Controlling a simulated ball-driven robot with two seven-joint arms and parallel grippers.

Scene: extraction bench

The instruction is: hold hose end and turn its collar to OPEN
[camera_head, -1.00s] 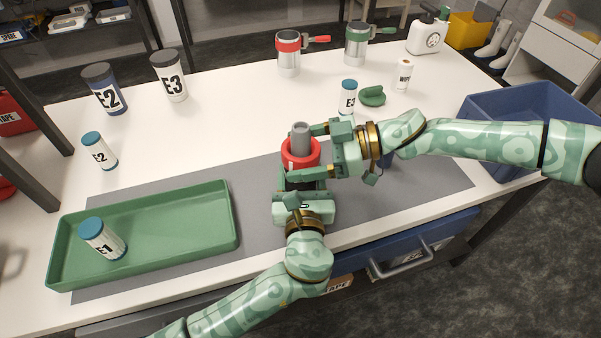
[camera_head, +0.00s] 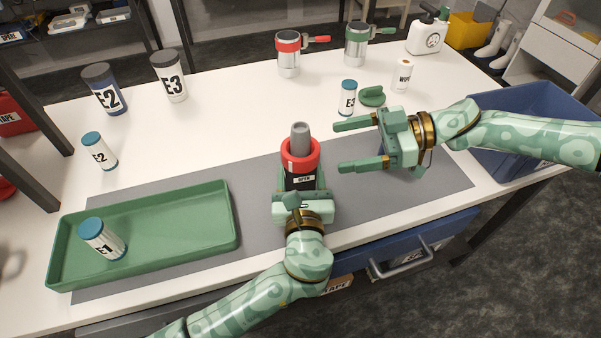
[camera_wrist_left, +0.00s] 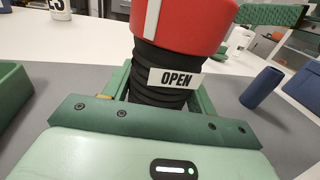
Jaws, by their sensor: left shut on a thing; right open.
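The hose end (camera_head: 304,184) stands upright at the middle of the bench, a black ribbed body with a red collar (camera_head: 302,161) and a grey spout on top. My left gripper (camera_head: 303,192) is shut on the black body below the collar. In the left wrist view, a white OPEN label (camera_wrist_left: 177,78) sits on the ribbed body. A white stripe on the collar (camera_wrist_left: 185,22) stands above the label's left end, not its middle. My right gripper (camera_head: 345,146) is open and empty, to the right of the collar and apart from it.
A green tray (camera_head: 225,215) with bottle E1 (camera_head: 102,239) lies left on the grey mat. A small E3 bottle (camera_head: 348,98) and green lid (camera_head: 373,96) stand behind my right gripper. A blue cylinder (camera_wrist_left: 262,88) shows in the left wrist view. A blue bin (camera_head: 500,165) is at right.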

